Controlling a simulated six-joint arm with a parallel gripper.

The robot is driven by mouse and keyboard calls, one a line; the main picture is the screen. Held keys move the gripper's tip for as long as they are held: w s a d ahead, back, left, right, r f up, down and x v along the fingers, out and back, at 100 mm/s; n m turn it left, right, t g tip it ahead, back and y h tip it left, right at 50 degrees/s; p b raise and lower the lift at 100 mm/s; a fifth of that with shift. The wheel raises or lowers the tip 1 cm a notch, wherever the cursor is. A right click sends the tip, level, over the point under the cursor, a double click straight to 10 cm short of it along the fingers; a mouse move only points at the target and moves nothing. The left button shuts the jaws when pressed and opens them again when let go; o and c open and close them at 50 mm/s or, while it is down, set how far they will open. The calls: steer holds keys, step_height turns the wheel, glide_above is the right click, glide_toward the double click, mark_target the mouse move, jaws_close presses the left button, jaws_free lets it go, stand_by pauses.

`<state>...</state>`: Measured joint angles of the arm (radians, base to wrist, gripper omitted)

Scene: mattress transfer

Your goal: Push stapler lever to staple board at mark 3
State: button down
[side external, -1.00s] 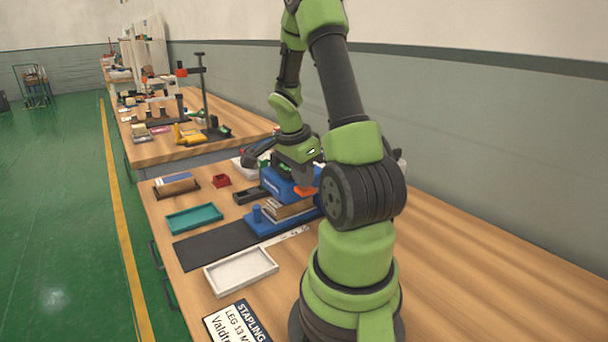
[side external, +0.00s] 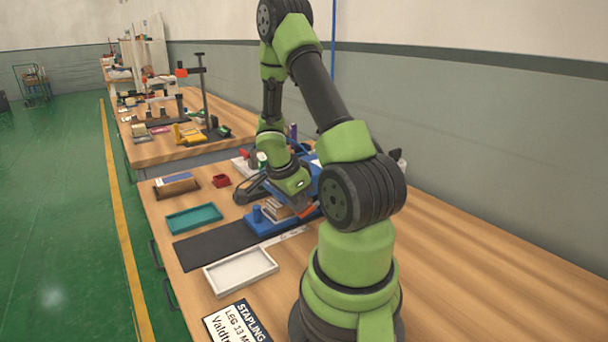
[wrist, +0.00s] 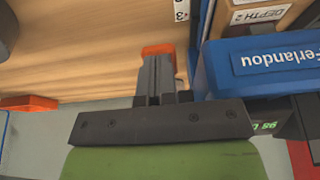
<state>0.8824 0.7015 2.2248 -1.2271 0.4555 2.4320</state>
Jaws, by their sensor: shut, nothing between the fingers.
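The blue stapler (wrist: 262,65), lettered "Ferlandou", fills the right of the wrist view. In the side view it is mostly behind my arm. An orange end piece, seemingly the lever's (side external: 308,211), shows low beside my arm. My gripper (wrist: 155,62) is shut and empty, its fingertips against or just in front of an orange piece (wrist: 158,49); I cannot tell if they touch. The board (side external: 276,210) sits in the blue fixture (side external: 262,228). A label with "3" (wrist: 181,9) is partly visible at the top of the wrist view.
A white tray (side external: 240,282) and a teal tray (side external: 194,219) lie left of the fixture near a dark mat (side external: 205,250). A small red box (side external: 220,181) stands farther back. The bench's right side is clear.

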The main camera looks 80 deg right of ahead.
steer(key=shift+w+r, duration=0.15)
steer(key=shift+r, duration=0.35)
steer(key=w+a+f+v, duration=0.1)
steer(key=a+v, duration=0.1)
steer(key=v, duration=1)
steer(key=shift+w+r, duration=0.3)
steer(key=shift+w, duration=0.1)
steer(key=s+a+r+n+t+y, duration=0.1)
steer(key=a+r+n+t, duration=0.4)
steer(key=a+n, duration=0.5)
steer(key=s+a+r+n+t+y, duration=0.1)
steer(key=a+r+n+t+y, duration=0.2)
steer(key=a+n, duration=0.8)
step_height(320, 180, up, 3)
steer(key=shift+s+a+f+n+t+y, duration=0.1)
steer(key=shift+s+a+n+t+y, duration=0.2)
steer(key=shift+n+t, duration=0.7)
